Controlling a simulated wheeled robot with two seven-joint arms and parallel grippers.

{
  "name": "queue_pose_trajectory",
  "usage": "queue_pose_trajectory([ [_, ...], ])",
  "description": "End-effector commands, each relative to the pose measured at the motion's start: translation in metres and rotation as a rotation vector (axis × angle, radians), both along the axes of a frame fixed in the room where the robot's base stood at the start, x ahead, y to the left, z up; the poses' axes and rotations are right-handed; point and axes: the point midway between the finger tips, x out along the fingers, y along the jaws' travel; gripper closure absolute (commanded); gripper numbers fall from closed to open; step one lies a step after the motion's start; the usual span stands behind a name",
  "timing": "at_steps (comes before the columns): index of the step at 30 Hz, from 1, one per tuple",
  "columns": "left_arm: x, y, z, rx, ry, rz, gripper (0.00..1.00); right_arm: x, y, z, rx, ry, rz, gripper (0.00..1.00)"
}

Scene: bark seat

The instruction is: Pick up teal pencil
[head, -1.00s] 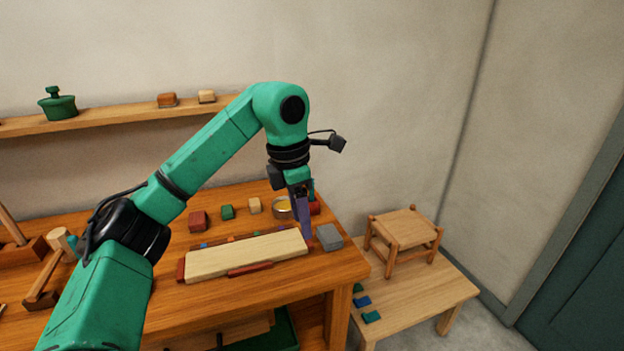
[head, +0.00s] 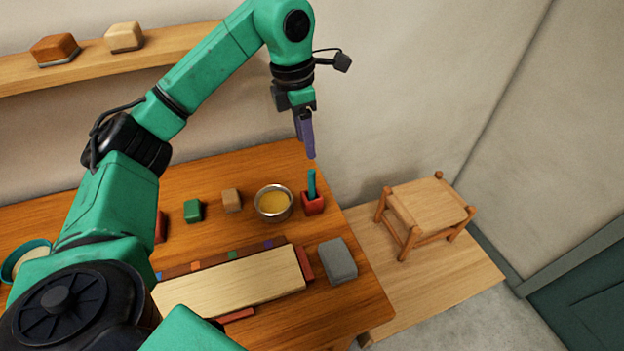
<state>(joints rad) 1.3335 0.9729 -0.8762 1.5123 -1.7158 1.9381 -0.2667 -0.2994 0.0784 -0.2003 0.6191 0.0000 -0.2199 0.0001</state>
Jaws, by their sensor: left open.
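The teal pencil (head: 312,183) stands upright in a small red holder (head: 313,204) near the right end of the wooden bench. Its lower part is hidden inside the holder. My left gripper (head: 310,155), with purple fingers pointing down, is in the air just above the pencil's top in the picture. It is open and holds nothing that I can see. The gap between its fingers is seen edge-on, and I cannot tell how far it is from the pencil in depth. My right gripper is not in view.
A metal bowl of yellow stuff (head: 274,203) stands close to the left of the holder. A grey block (head: 338,262) and a pale board (head: 235,280) lie in front. Green (head: 193,211) and tan (head: 232,201) blocks are further left. A stool (head: 428,212) stands beyond the bench's right edge.

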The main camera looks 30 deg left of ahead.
Motion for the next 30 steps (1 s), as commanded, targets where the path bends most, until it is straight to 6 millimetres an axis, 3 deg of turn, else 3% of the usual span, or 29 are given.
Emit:
queue_pose_trajectory([
  [5, 0.003, -0.003, -0.040, 0.000, 0.004, 0.002, 0.44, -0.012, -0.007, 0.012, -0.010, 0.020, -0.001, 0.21],
  [11, 0.003, -0.007, -0.066, 0.001, 0.004, 0.001, 0.44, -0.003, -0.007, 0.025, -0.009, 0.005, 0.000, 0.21],
  [15, 0.003, -0.012, -0.093, 0.000, 0.004, 0.001, 0.44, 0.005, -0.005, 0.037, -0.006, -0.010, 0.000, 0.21],
  [18, 0.004, -0.012, -0.105, 0.000, 0.001, 0.001, 0.44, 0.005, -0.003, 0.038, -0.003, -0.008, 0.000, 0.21],
  [23, 0.005, -0.012, -0.107, 0.000, -0.001, 0.001, 0.44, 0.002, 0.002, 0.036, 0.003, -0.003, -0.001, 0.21],
  [24, 0.005, -0.012, -0.107, 0.001, -0.001, 0.001, 0.52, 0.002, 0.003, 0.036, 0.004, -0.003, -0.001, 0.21],
  [28, 0.005, -0.012, -0.106, 0.001, -0.001, 0.001, 1.00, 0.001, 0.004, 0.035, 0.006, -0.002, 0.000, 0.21],
  [30, 0.005, -0.012, -0.106, 0.001, -0.001, 0.001, 1.00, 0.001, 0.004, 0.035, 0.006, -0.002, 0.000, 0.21],
])
